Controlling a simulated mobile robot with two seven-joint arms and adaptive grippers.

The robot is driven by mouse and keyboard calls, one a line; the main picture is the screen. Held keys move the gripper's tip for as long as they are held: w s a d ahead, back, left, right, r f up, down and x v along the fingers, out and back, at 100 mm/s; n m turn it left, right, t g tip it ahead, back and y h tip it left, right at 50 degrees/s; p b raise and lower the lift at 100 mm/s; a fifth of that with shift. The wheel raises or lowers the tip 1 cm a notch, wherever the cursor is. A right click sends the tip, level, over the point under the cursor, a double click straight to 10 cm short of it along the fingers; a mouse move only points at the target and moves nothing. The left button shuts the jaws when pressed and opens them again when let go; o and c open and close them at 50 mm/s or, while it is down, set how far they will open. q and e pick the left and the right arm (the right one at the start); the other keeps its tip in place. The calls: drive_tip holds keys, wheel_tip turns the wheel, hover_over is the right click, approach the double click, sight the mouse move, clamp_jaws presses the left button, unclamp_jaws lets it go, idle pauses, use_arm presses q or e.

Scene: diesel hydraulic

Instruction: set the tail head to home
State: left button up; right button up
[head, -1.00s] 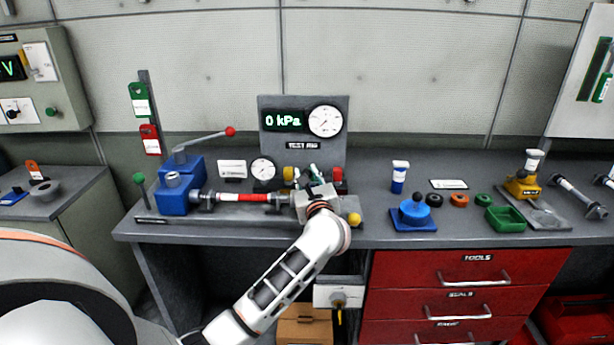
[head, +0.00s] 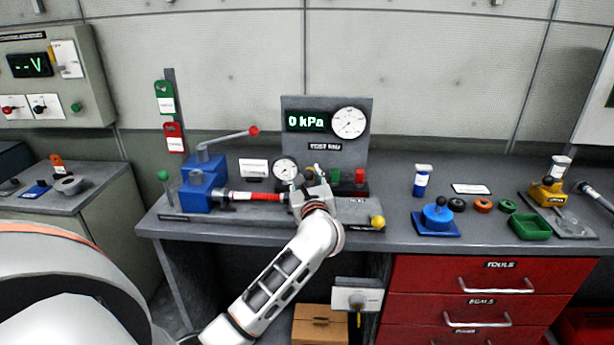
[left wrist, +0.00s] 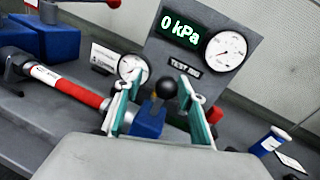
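The test bench rig (head: 345,222) has a long rail with a red rod (head: 262,197) running from a blue block (head: 200,190). The rod's right end, where a tail head would sit, is hidden behind my left gripper (head: 309,185), so I cannot make out the tail head clearly. A yellow ball (head: 377,222) is at the rail's right end. In the left wrist view my left gripper (left wrist: 158,110) is open, its teal pads well apart. A black ball knob (left wrist: 166,89) shows between the fingers, apart from both. My right gripper is not in view.
The gauge panel (head: 348,124) reads 0 kPa and stands behind the rig. A red-tipped lever (head: 230,138) rises from the blue block. Red and green caps (head: 359,177) stand near the panel. A blue round part (head: 437,216) and green tray (head: 530,226) lie to the right.

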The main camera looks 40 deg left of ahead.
use_arm(q)
drive_tip(key=shift+d, duration=0.2)
drive_tip(key=shift+s+d, duration=0.2)
drive_tip(key=shift+d, duration=0.1)
drive_tip(key=v, duration=1.1)
drive_tip(key=shift+s+a, duration=0.1)
drive_tip(key=shift+s, duration=0.05)
